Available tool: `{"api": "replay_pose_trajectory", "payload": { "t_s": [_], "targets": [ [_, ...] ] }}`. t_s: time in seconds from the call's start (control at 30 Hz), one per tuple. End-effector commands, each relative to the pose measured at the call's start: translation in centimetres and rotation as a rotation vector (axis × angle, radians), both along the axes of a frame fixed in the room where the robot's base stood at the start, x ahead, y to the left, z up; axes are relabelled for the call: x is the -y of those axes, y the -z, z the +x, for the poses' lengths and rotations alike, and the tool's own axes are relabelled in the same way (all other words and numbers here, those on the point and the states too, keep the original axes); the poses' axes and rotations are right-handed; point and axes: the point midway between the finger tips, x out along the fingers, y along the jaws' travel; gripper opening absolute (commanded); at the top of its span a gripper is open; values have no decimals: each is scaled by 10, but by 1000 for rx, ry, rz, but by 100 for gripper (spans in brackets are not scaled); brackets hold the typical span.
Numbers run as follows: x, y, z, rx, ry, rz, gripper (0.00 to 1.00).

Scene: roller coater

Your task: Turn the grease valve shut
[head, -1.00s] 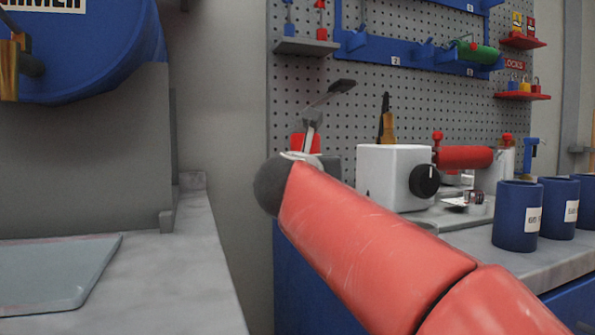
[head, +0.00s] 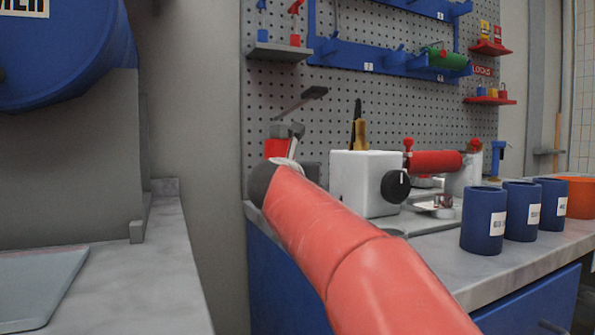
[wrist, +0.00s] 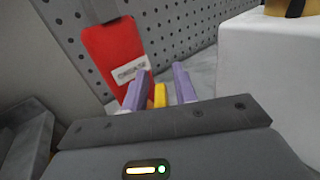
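A red container (wrist: 112,55) with a label reading "GREASE" stands against the pegboard in the wrist view. It also shows as a red block (head: 277,148) just beyond my wrist in the head view. A small yellow piece (wrist: 160,95), perhaps the valve's handle, is in front of it. My gripper (wrist: 160,88) has its two purple fingers apart, one on each side of the yellow piece, with a gap showing on both sides. The lower part of the yellow piece is hidden by my gripper's body. In the head view my arm hides most of the gripper.
A white box with a black knob (head: 395,186) stands just right of my wrist, its side (wrist: 275,70) close in the wrist view. Several blue cups (head: 484,220) and an orange bin (head: 578,196) stand farther right. The pegboard (head: 400,110) rises behind.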

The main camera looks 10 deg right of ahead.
Motion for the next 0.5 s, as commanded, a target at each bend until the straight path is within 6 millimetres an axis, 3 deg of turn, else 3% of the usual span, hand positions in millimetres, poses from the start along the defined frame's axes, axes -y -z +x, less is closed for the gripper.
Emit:
{"api": "replay_pose_trajectory", "payload": {
  "t_s": [0.03, 0.2, 0.5],
  "targets": [
    [0, 0, 0, 0, 0, 0, 21],
    [0, 0, 0, 0, 0, 0, 0],
    [0, 0, 0, 0, 15, -1, 0]
  ]
}}
